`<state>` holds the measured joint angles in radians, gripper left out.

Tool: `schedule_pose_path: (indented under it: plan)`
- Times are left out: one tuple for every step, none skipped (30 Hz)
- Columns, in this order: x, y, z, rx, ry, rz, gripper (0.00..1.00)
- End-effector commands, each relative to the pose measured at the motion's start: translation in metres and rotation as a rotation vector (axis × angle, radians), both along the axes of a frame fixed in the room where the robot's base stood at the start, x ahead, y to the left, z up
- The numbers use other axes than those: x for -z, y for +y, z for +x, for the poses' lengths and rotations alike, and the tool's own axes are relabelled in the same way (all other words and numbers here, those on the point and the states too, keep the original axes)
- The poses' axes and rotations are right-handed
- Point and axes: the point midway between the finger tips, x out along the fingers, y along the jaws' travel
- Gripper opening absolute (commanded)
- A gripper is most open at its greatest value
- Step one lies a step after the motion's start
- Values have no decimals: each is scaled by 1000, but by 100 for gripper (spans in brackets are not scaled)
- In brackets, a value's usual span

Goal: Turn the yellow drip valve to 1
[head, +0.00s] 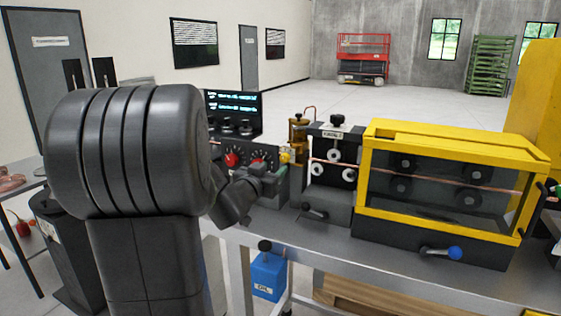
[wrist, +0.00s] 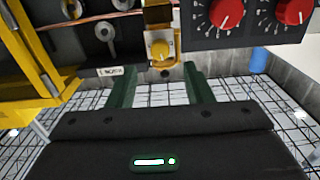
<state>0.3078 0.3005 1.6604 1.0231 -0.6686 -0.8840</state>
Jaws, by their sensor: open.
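The yellow drip valve (wrist: 161,50) shows in the wrist view as a small yellow knob on a brass-coloured square block, at top centre. In the head view a small yellow part (head: 284,158) shows just beyond my gripper and is partly hidden. My gripper (wrist: 160,80) is open, with two dark green fingers pointing toward the valve. The knob lies ahead of the gap between the fingertips, and nothing is held. In the head view my gripper (head: 264,178) is small and partly covered by my arm. I cannot read any marks around the knob.
A dark panel with red dials (wrist: 227,13) is right of the valve in the wrist view. A roller unit (head: 334,158) and a yellow-framed guard box (head: 445,190) stand right in the head view, with a copper tube (head: 382,168) running through. A blue container (head: 268,275) sits below the bench.

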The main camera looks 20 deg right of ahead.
Motion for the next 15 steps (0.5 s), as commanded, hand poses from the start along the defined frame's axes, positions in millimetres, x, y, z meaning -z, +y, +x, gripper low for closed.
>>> schedule_pose_path:
  plan:
    - [0, -10, 7, 3, 1, 1, 46]
    - [0, -14, 11, 2, 1, 1, 46]
    - [0, -20, 16, 1, 1, 0, 46]
    - [0, -24, 20, 2, 1, 1, 46]
    - [0, -28, 23, 2, 1, 1, 46]
    - [0, -33, 27, 2, 1, 0, 46]
    - [0, -36, 30, 1, 1, 0, 46]
    - [0, -38, 32, 0, 1, 0, 46]
    - [0, -42, 36, -1, 0, 0, 46]
    - [0, -44, 37, 0, 1, 1, 46]
    - [0, -46, 39, 0, 0, 0, 46]
    - [0, -48, 41, 0, -1, 1, 46]
    - [-1, -49, 42, 0, -1, 1, 46]
    - [0, -50, 42, 0, -1, 1, 46]
    - [0, -51, 43, -1, -1, 1, 46]
